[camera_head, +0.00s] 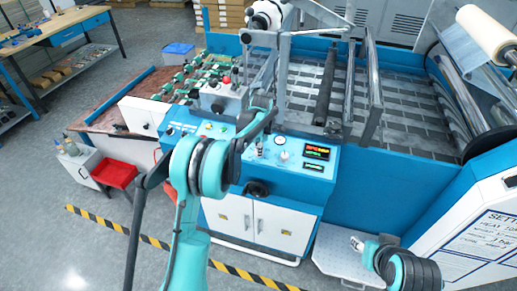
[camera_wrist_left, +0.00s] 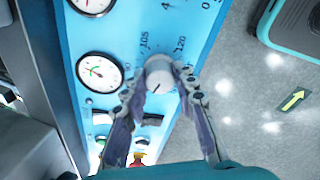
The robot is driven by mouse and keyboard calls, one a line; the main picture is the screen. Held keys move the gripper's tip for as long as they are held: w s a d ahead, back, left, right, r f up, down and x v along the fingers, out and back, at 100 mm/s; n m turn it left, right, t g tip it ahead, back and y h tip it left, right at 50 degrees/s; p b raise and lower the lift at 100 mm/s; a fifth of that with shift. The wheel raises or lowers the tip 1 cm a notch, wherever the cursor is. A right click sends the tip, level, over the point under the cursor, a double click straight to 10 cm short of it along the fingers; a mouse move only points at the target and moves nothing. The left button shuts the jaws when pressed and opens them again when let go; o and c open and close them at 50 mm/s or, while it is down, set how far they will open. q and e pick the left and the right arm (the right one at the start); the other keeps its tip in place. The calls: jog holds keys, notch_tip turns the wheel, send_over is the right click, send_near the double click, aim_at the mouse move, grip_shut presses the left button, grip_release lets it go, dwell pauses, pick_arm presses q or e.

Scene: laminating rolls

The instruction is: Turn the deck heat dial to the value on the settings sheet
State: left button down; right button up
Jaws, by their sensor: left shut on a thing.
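The deck heat dial is a white round knob (camera_wrist_left: 158,72) on a blue panel, with printed numbers such as 105 and 120 around it. My left gripper (camera_wrist_left: 163,84) has its fingers on either side of the knob and is shut on it. In the head view the left gripper (camera_head: 261,148) is over the machine's blue control panel (camera_head: 230,150), and the arm hides part of that panel. The settings sheet (camera_head: 490,236) is on the white machine side at far right, cut off by the frame edge. My right gripper (camera_head: 357,243) is low at right; its fingers are too small to judge.
Two round gauges (camera_wrist_left: 100,72) sit beside the dial. A lit display (camera_head: 317,152) is on the panel's right. Rollers and the slatted deck (camera_head: 410,100) lie behind. A light step plate (camera_head: 335,262) is below the right gripper. Grey floor is open at left.

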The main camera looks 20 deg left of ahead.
pick_arm(q)
jog(key=shift+m, duration=0.3)
jog(key=m, duration=0.5)
jog(key=shift+t, duration=0.3)
jog(key=m, duration=0.7)
jog(key=shift+s+t+b, duration=0.1)
jog(key=shift+t+b, duration=0.2)
jog(key=shift+b, duration=0.05)
jog(key=m, duration=0.6)
jog(key=shift+a+h, duration=0.1)
jog(key=shift+h, duration=0.2)
jog(key=m, duration=0.5)
jog(key=shift+m+h, duration=0.3)
jog(key=shift+m, duration=0.1)
jog(key=c, duration=1.2)
grip_release()
jog(key=shift+r, duration=0.1)
